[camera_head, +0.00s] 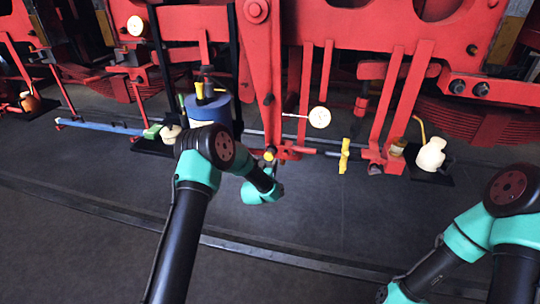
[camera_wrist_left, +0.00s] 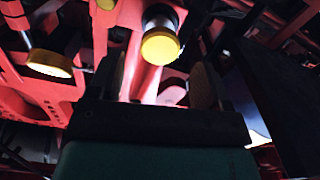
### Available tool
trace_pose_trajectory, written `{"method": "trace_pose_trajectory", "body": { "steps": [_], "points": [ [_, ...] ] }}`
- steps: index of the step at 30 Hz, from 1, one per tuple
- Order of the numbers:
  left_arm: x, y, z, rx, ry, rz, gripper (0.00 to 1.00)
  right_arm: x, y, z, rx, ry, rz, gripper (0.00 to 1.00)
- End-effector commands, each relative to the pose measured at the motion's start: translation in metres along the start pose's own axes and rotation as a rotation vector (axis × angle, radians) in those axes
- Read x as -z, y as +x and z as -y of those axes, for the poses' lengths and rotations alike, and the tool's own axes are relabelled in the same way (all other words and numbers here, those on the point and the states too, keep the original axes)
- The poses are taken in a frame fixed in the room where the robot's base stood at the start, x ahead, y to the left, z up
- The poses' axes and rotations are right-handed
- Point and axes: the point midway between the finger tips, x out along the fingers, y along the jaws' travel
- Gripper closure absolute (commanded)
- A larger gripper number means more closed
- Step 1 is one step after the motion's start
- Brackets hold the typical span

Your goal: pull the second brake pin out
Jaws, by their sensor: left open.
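A brake pin with a round yellow head (camera_wrist_left: 160,46) and a grey shank shows in the left wrist view, between and beyond the fingers of my left gripper (camera_wrist_left: 157,82). The gripper is open, with a dark finger on each side, and no grip shows. A second yellow-headed pin (camera_wrist_left: 49,63) is further left in that view. In the head view a small yellow head (camera_head: 269,155) shows at the foot of the red brake hanger, just above my left wrist. My left fingers are mostly hidden there. My right gripper is out of view; only its arm shows at lower right.
Red brake rods and hangers (camera_head: 400,100) stand close around the left wrist. A blue can (camera_head: 208,108) is just behind the left arm. A yellow-handled part (camera_head: 344,156) and a cream jug (camera_head: 431,154) are to the right. The dark floor in front is clear.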

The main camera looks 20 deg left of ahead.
Motion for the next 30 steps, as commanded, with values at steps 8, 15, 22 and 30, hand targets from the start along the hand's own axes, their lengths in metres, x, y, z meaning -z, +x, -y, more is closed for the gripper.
{"method": "trace_pose_trajectory", "body": {
  "steps": [8,15,22,30],
  "points": [
    [0.001,0.039,0.000,0.000,0.000,-0.002,0.28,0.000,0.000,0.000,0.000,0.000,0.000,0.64],
    [0.001,0.062,0.000,0.000,0.000,-0.001,0.28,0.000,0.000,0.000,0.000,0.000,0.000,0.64],
    [0.000,0.068,0.000,0.000,0.000,0.000,0.28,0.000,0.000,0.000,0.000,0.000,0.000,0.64],
    [0.000,0.067,0.000,0.000,0.000,0.000,0.38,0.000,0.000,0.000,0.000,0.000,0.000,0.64]
  ]
}}
